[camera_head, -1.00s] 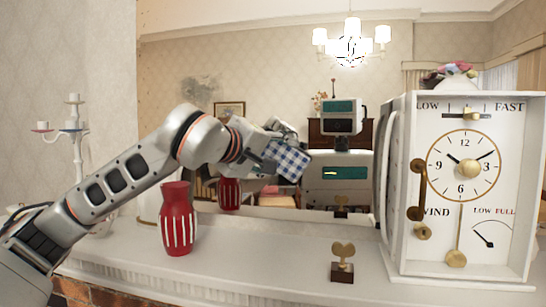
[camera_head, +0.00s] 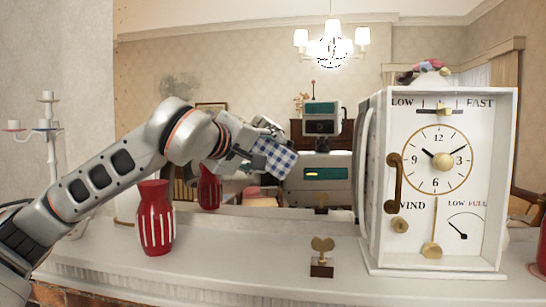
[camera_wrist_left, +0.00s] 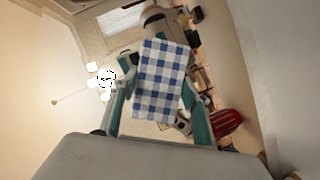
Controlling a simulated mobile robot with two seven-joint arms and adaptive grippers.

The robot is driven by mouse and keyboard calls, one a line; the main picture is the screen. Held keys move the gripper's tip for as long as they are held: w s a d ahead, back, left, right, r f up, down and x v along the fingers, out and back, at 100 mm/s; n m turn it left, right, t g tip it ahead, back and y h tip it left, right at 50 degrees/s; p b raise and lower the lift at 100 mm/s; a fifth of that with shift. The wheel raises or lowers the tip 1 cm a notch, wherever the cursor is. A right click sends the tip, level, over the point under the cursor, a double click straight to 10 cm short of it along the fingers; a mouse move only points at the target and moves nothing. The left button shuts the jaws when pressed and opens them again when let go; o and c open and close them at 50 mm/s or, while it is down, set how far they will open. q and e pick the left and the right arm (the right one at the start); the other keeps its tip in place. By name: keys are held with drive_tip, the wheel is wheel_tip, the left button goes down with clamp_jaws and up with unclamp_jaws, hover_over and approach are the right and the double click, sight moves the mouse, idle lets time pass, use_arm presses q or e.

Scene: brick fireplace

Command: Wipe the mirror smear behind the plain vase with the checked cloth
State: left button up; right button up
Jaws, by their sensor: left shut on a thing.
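My left gripper (camera_head: 254,146) is shut on the blue-and-white checked cloth (camera_head: 274,158), in front of the mirror (camera_head: 240,105). The cloth also shows between the fingers in the left wrist view (camera_wrist_left: 162,80). A grey smear (camera_head: 180,87) is on the mirror's upper left, above my arm, apart from the cloth. A red vase with white stripes (camera_head: 155,222) stands on the mantel left of the gripper, its reflection behind it. A red thing (camera_head: 542,245) is cut off at the right edge; I cannot tell whether it is a plain vase. My right gripper is out of view.
A large white clock (camera_head: 480,240) stands right of the gripper on the white mantel (camera_head: 230,262). A small brass key on a dark block (camera_head: 321,268) stands near the front edge. A white candlestick (camera_head: 47,145) is at left. The mantel between vase and key is clear.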

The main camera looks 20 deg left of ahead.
use_arm(q)
drive_tip(key=s+a, duration=0.2)
drive_tip(key=a, duration=0.8)
drive_tip(key=shift+b, duration=0.4)
idle(0.4)
drive_tip(key=shift+s, duration=0.15)
drive_tip(key=shift+s+d, duration=0.25)
drive_tip(key=shift+s, duration=0.7)
drive_tip(key=shift+s+d, duration=0.2)
drive_tip(key=shift+s, duration=0.75)
drive_tip(key=shift+s+d, duration=0.25)
drive_tip(key=shift+s, duration=0.7)
drive_tip(key=s, duration=0.3)
drive_tip(key=shift+d, duration=0.35)
